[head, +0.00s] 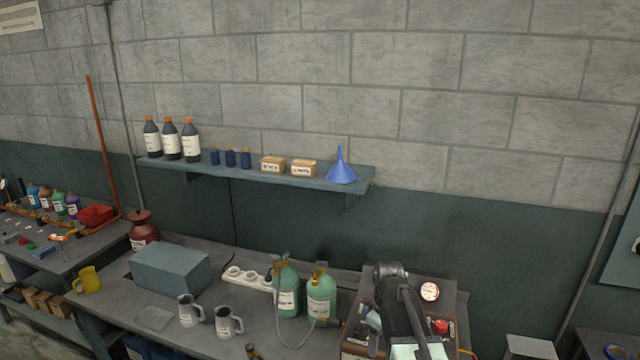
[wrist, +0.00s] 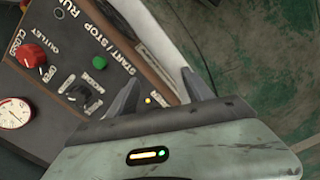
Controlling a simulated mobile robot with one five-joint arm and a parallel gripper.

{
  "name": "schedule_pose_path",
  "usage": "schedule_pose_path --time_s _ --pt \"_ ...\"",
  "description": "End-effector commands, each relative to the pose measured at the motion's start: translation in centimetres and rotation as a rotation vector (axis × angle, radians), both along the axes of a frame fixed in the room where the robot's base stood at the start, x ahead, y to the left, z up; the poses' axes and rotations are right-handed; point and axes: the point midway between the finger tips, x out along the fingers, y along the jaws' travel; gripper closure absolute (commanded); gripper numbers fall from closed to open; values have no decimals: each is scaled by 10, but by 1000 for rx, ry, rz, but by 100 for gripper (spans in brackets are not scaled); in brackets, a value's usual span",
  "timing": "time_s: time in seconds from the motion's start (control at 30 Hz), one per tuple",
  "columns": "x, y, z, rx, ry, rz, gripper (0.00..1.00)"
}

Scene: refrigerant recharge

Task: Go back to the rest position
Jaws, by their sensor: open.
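My gripper (wrist: 160,88) is open in the wrist view, with nothing between its two dark fingers. It is over the lower right edge of a recharge unit's panel (wrist: 120,60); I cannot tell if it touches.
Two green cylinders (head: 286,298) (head: 321,300) with a grey hose stand left of the unit. Two grey mugs (head: 189,312) and a grey box (head: 170,270) are further left. A wall shelf (head: 255,177) holds bottles, small boxes and a blue funnel (head: 341,170).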

Motion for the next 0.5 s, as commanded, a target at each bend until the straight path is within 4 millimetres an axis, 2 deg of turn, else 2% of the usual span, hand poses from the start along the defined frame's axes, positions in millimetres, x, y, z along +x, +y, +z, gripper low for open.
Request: schedule_pose_path --time_s 0.03,0.3,0.4,0.5 --pt "-13 1 -14 0 0 -53 41" --pt "-73 5 -61 0 0 -472 41" --pt "-95 6 -77 -1 0 -636 41" --pt "-109 7 -85 -1 0 -754 41"
